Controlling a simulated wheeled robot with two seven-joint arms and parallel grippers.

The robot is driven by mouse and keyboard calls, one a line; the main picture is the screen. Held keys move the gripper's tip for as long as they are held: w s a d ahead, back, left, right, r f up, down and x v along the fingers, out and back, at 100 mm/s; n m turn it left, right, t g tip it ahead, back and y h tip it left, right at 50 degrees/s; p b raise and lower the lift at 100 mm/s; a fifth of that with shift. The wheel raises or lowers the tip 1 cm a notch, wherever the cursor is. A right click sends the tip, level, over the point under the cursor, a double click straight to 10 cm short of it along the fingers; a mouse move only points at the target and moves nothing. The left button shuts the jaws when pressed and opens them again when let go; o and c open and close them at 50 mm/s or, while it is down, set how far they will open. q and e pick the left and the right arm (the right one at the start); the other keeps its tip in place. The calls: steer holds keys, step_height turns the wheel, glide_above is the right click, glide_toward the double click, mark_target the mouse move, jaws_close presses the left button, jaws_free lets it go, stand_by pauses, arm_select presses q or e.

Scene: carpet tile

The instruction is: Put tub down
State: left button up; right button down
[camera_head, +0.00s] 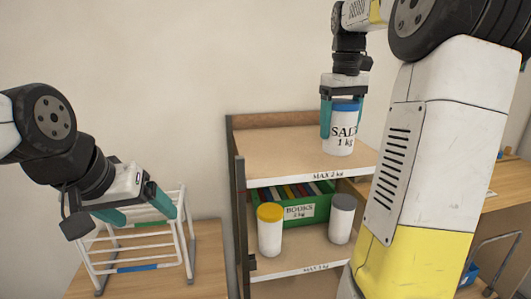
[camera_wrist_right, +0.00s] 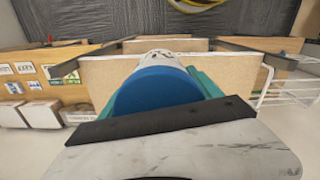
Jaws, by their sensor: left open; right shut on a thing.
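The tub (camera_head: 341,136) is white with a blue lid and is marked SALT 1 kg. My right gripper (camera_head: 341,118) is shut on it from above, with one teal finger on each side. The tub is upright over the right part of the top shelf board (camera_head: 275,150); I cannot tell whether its base touches the board. In the right wrist view the blue lid (camera_wrist_right: 158,92) fills the middle between the teal fingers. My left gripper (camera_head: 138,208) is open and empty, at a white wire rack on the left.
The top board is marked MAX 2 kg and is bare left of the tub. The shelf below holds a yellow-lidded tub (camera_head: 270,232), a grey-lidded tub (camera_head: 341,220) and a green BOOKS crate (camera_head: 305,212). The white rack (camera_head: 185,235) stands on a wooden table (camera_head: 205,262).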

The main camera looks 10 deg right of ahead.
steer(key=shift+w+a+f, duration=0.8)
steer(key=shift+w+a, duration=0.6)
steer(key=shift+a, duration=0.9)
steer(key=shift+w+a+f, duration=0.8)
steer(key=shift+w+a, duration=0.65)
steer(key=shift+a, duration=0.85)
steer(key=shift+w+a+f, duration=0.8)
steer(key=shift+w+a, duration=0.6)
steer(key=shift+a, duration=0.9)
steer(key=shift+f, duration=0.1)
steer(key=shift+c, duration=0.6)
jaws_free()
steer(key=shift+f, duration=0.1)
step_height(320, 180, up, 12)
steer(key=s+a+f+m+t+y, duration=0.1)
steer(key=s+f+t, duration=0.2)
steer(key=s+f, duration=0.5)
steer(key=s+a+f+m+t+y, duration=0.1)
steer(key=s+f+t, duration=0.2)
steer(key=s+f, duration=0.4)
steer(key=s, duration=0.9)
steer(key=shift+s+f, duration=0.15)
steer(key=shift+f, duration=0.2)
